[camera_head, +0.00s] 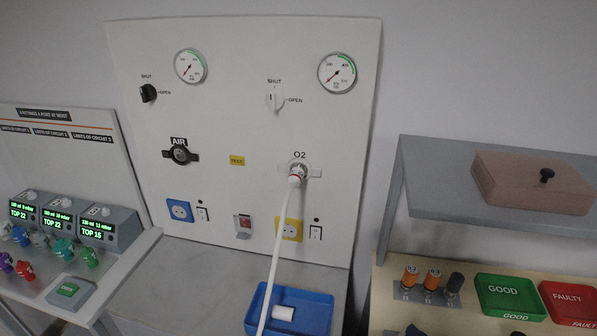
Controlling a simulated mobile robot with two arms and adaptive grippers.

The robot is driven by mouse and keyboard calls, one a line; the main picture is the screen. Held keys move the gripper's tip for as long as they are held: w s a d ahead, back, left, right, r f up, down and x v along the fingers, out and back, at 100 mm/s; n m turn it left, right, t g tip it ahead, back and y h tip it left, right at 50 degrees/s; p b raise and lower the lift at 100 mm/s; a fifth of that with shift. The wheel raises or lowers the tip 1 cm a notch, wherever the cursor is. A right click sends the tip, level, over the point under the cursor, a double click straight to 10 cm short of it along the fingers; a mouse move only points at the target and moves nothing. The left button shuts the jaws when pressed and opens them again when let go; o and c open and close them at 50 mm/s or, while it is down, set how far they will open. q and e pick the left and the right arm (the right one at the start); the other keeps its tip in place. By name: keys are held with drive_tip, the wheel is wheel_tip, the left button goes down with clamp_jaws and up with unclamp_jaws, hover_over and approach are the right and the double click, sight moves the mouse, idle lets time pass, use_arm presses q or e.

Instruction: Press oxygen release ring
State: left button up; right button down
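The O2 outlet (300,168) is on the white wall panel (225,120), below the O2 label and right of the panel's middle. A white hose (277,250) ends in a plug at this outlet and hangs down in front of the panel. I cannot tell how firmly the plug sits. The white O2 knob (275,98) is above, between SHUT and OPEN markings. Neither of my grippers shows in the head view.
A blue tray (322,312) with a white cylinder (283,312) stands below the outlet, and the hose passes in front of it. A grey shelf (425,185) with a brown box (530,182) juts out at right. Green GOOD (510,308) and red FAULTY trays (570,310) lie below it.

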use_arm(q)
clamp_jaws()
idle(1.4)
